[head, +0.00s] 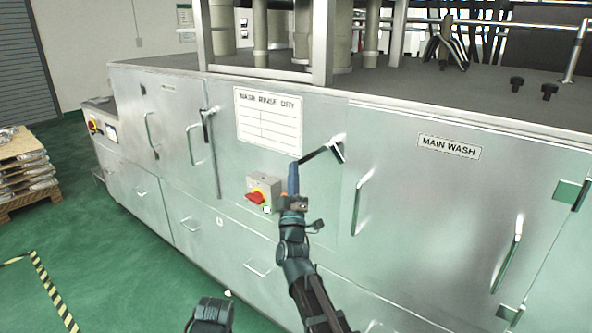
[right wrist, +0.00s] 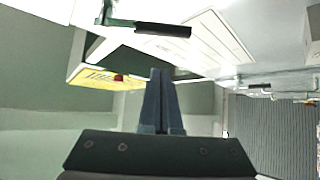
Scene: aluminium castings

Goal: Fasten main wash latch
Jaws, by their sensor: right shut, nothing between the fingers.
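The main wash door (head: 440,215) is a silver panel with a "MAIN WASH" label (head: 449,147) and appears closed. At its upper left edge, a latch (head: 337,150) has a lever with a dark grip (head: 316,155) pointing left and slightly down. A dark-gripped lever, likely this latch, shows at the top of the right wrist view (right wrist: 162,29). My right gripper (head: 294,166) is shut and empty, its fingertips pointing up close to the lever's free end. The wrist view shows its fingers (right wrist: 161,73) below the grip, apart from it.
A switch box with a red knob (head: 257,196) sticks out just left of my right gripper. Bar handles (head: 361,200) stand out from the panels. Another latch (head: 207,120) is further left.

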